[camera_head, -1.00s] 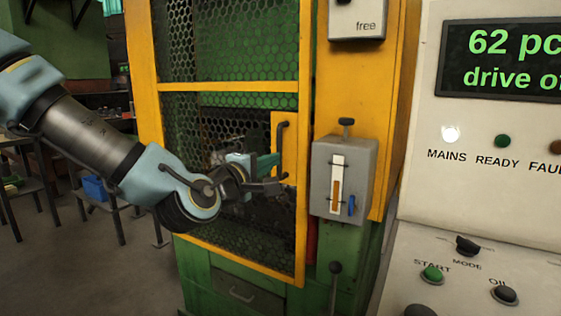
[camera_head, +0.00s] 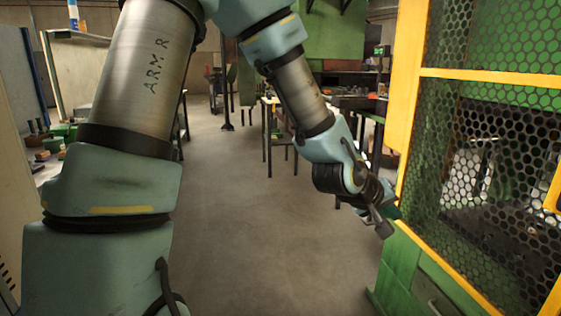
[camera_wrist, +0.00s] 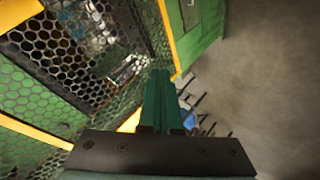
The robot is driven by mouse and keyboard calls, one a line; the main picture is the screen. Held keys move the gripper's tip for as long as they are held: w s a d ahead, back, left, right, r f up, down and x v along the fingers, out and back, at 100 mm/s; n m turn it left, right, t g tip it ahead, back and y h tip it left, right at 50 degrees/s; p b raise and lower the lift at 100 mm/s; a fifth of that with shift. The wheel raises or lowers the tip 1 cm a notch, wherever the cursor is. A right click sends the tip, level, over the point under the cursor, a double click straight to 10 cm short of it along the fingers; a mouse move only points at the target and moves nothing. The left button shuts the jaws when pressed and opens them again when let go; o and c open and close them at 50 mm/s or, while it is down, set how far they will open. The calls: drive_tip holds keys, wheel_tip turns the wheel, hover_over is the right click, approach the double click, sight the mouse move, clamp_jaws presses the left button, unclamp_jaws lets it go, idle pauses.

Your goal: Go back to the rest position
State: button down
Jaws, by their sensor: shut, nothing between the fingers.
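My gripper (camera_head: 388,222) is at the end of my arm, right of centre in the head view, just left of the yellow-framed mesh guard. In the wrist view its green fingers (camera_wrist: 162,98) lie together with nothing between them. The machine's mesh guard (camera_head: 500,165) fills the right side of the head view and the upper left of the wrist view. I cannot tell how small the gap between the fingers and the guard is.
Grey floor (camera_head: 250,240) is open in the middle. Benches and tables stand at the back, with a light cabinet (camera_head: 20,190) at the left edge. The machine's green base (camera_head: 415,270) is at lower right.

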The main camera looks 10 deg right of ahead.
drive_tip(key=w+a+f+y, duration=0.1)
drive_tip(key=w+a+y, duration=0.25)
drive_tip(key=a, duration=0.85)
drive_tip(key=w+a+f+y, duration=0.25)
drive_tip(key=w+a, duration=0.25)
drive_tip(key=a, duration=0.7)
drive_tip(key=s+a+r+n+g+y, duration=0.1)
drive_tip(key=s+a, duration=0.1)
drive_tip(key=a, duration=0.6)
drive_tip(key=s+a+r+g+y+p, duration=0.1)
drive_tip(key=s+a+y, duration=0.1)
drive_tip(key=a, duration=0.7)
drive_tip(key=shift+s+a+r+n+y, duration=0.3)
drive_tip(key=shift+s+n, duration=0.1)
drive_tip(key=shift+s, duration=0.35)
